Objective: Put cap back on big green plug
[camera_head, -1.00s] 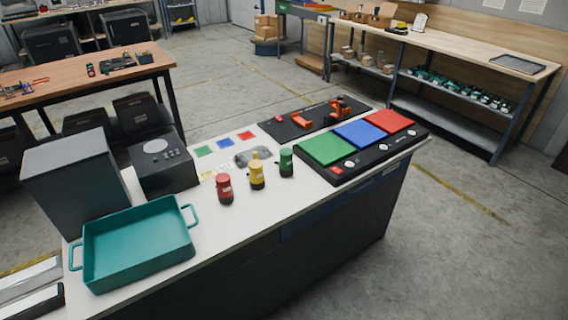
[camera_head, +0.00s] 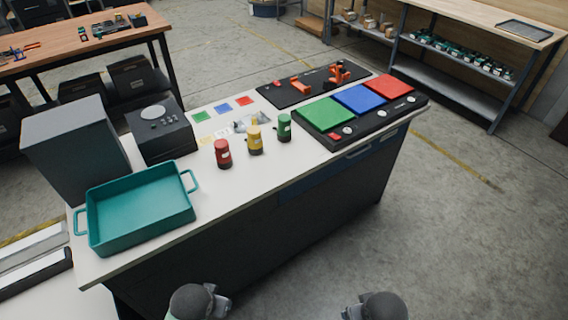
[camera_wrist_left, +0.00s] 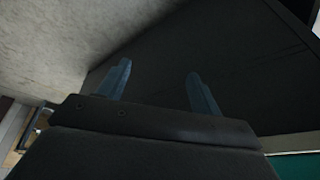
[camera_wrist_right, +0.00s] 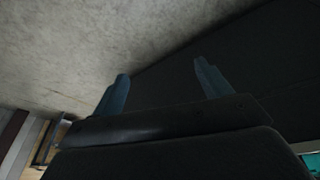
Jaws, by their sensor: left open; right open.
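A green plug (camera_head: 284,127) with a dark lower band stands upright on the white-topped counter. A yellow plug (camera_head: 255,139) and a red plug (camera_head: 222,153) stand in a row to its left. I cannot make out a separate loose cap; a small greyish, unclear item (camera_head: 248,121) lies behind the yellow plug. My left gripper (camera_wrist_left: 158,70) is open and empty in the left wrist view, facing the counter's dark side. My right gripper (camera_wrist_right: 161,70) is open and empty in the right wrist view, facing the dark side and floor. The head view shows only parts of my arms, low in front.
A teal tray (camera_head: 138,237) sits at the counter's left, before a grey box (camera_head: 75,145) and a black device (camera_head: 163,140). A black panel with green (camera_head: 325,115), blue and red pads lies right. A dark mat (camera_head: 279,99) holds orange tools.

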